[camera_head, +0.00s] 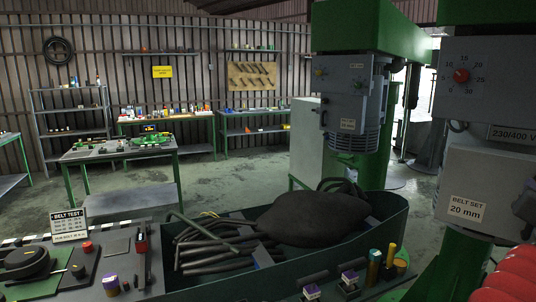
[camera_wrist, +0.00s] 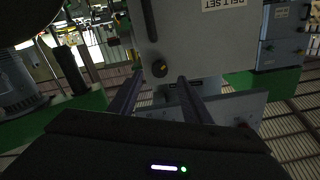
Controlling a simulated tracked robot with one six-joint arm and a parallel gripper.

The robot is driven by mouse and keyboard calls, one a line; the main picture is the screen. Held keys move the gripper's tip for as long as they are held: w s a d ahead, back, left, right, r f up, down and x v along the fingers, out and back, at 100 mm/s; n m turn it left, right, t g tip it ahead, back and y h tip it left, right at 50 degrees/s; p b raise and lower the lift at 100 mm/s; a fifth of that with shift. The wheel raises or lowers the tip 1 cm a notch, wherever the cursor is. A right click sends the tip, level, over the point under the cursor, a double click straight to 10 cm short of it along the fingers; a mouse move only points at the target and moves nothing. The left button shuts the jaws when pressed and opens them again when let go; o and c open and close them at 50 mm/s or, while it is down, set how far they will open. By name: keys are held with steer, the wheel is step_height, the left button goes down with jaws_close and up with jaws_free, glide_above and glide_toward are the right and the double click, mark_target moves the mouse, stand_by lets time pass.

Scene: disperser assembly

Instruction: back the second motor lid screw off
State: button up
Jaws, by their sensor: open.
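In the wrist view, my gripper (camera_wrist: 158,76) is open, with one dark finger on each side of the picture's middle. A small round dark knob or screw (camera_wrist: 159,68) with a brownish centre shows between the fingertips, on the lower part of a grey panel (camera_wrist: 190,38). I cannot tell whether the fingers touch it. In the head view, the grey motor housing (camera_head: 348,92) hangs under a green arm, with small brass-coloured screws (camera_head: 357,85) on its front. The gripper is not clearly seen there, and I cannot tell which screw is which.
The "BELT SET 20 mm" box (camera_head: 468,190) stands close at the right under a control box with a red knob (camera_head: 461,76). A green tray (camera_head: 395,222) with dark rods and a black sack (camera_head: 308,218) lies in front. Benches stand behind, with open floor between.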

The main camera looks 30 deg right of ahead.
steer(key=shift+x, duration=2.95)
